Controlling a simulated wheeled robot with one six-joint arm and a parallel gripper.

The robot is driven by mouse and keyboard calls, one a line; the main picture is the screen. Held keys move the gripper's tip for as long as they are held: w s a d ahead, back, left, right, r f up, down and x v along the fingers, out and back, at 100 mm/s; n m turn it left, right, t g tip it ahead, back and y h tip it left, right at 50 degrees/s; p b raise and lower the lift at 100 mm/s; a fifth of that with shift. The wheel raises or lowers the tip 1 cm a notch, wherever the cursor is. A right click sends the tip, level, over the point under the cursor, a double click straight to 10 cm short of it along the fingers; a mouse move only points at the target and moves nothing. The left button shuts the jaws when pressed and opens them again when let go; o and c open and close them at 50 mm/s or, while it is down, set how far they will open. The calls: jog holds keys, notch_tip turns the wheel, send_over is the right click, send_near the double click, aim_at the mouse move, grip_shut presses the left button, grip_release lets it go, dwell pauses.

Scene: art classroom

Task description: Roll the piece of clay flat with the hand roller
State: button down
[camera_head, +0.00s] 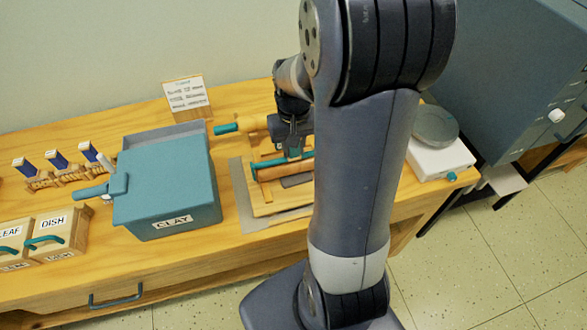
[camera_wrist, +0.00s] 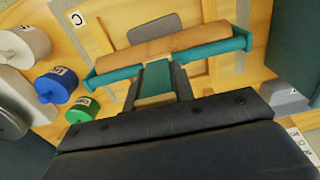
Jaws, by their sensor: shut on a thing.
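My gripper (camera_head: 292,148) is shut on the teal handle of the hand roller (camera_head: 284,170). In the wrist view the gripper (camera_wrist: 157,84) grips the handle's middle. The roller (camera_wrist: 160,50) has a brown wooden cylinder in a teal frame and lies crosswise ahead of the fingers. The clay (camera_wrist: 155,30) is a flat-looking grey piece just beyond the roller. It also shows beside the roller in the head view (camera_head: 297,181), on the wooden board (camera_head: 266,209). I cannot tell whether the roller touches the clay. My arm hides the board's right part.
A teal clay box (camera_head: 165,185) stands left of the board. A rolling pin with a teal handle (camera_head: 228,128) lies behind. A white scale-like device (camera_head: 440,160) sits at the right. Blue (camera_wrist: 55,85) and green (camera_wrist: 82,110) containers stand left in the wrist view.

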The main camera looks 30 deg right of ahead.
jog(key=s, duration=0.3)
jog(key=shift+s+a, duration=0.2)
jog(key=shift+a, duration=0.15)
jog(key=shift+w, duration=0.1)
dwell(0.3)
jog(key=shift+w+d+r+p, duration=0.1)
jog(key=shift+w+d+p, duration=0.15)
jog(key=shift+w, duration=0.6)
jog(key=shift+w+d+f, duration=0.1)
jog(key=shift+w+f, duration=0.1)
jog(key=shift+w, duration=0.65)
jog(key=w, duration=0.3)
jog(key=shift+w+d+r+p, duration=0.15)
jog(key=shift+w+d+p, duration=0.1)
jog(key=shift+d+p, duration=0.15)
jog(key=shift+s, duration=0.1)
